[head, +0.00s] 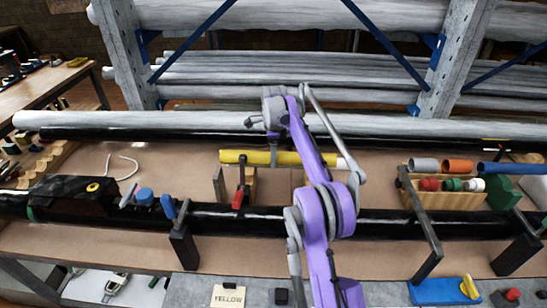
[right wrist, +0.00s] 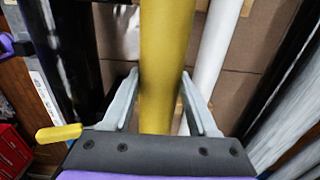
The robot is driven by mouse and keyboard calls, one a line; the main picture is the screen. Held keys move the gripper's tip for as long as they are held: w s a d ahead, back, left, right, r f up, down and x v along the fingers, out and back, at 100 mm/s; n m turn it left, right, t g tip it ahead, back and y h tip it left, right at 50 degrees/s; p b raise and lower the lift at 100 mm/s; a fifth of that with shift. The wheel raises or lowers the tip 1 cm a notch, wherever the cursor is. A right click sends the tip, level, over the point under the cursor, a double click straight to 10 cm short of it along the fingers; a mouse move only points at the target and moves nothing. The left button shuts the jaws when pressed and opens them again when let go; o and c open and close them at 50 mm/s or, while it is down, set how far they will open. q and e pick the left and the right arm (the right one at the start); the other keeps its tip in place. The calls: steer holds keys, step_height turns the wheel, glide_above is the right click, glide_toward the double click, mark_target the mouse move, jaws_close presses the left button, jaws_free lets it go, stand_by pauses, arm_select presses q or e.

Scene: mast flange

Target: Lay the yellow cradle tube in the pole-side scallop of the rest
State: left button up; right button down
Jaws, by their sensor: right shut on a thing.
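The yellow cradle tube (head: 240,157) lies level across the middle of the head view, partly hidden behind my right arm. My right gripper (head: 273,151) is over it; its fingers are mostly hidden there. In the right wrist view the gripper (right wrist: 160,100) is shut on the yellow tube (right wrist: 165,60), with one finger on each side. Wooden uprights (head: 249,187) stand below the tube's left part and look like the rest. Their scallops are hidden, and I cannot tell whether the tube touches them. My left gripper is not in view.
A black pole (head: 250,218) runs across in front, with a red-handled clamp (head: 238,198) near the uprights. A wooden rack (head: 450,200) with coloured cylinders stands at right. A long grey pole (head: 180,120) lies behind. The board left of the tube holds a white cord (head: 122,160).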

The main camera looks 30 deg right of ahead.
steer(key=shift+w, duration=0.1)
steer(key=shift+a+r, duration=0.1)
steer(key=shift+r, duration=0.05)
steer(key=shift+s+a, duration=0.1)
steer(key=shift+s, duration=0.15)
steer(key=shift+f, duration=1.05)
steer(key=shift+f+b, duration=0.55)
steer(key=shift+f, duration=0.7)
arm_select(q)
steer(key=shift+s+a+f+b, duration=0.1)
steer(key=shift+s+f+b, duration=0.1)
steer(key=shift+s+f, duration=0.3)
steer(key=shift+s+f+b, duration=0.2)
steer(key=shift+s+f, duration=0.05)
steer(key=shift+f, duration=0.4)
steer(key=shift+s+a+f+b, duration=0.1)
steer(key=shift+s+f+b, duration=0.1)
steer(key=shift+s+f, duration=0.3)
arm_select(e)
steer(key=shift+f, duration=2.5)
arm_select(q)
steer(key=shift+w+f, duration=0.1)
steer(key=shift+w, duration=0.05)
arm_select(e)
steer(key=shift+c, duration=0.5)
jaws_free()
